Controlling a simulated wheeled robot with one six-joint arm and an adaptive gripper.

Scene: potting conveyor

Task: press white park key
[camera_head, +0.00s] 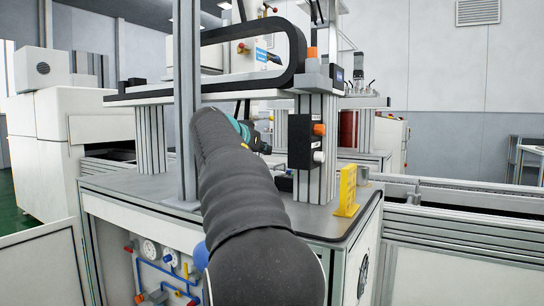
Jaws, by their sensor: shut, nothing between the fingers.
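A black control box (300,142) is mounted on an upright aluminium post. On its right side a round white key (319,157) sticks out below an orange key (319,129). My arm reaches away from the bottom middle, and my gripper (265,148) is at its far end, small and partly hidden behind my own arm. It looks shut and empty. In the picture it lies to the left of the control box, apart from the white key. The depth between gripper and key is hard to judge.
A yellow bracket (347,191) stands on the grey machine top (140,188), right of the post. A thick upright post (187,100) stands left of my arm. A black cable chain (290,50) arches overhead. A conveyor (470,198) runs off to the right.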

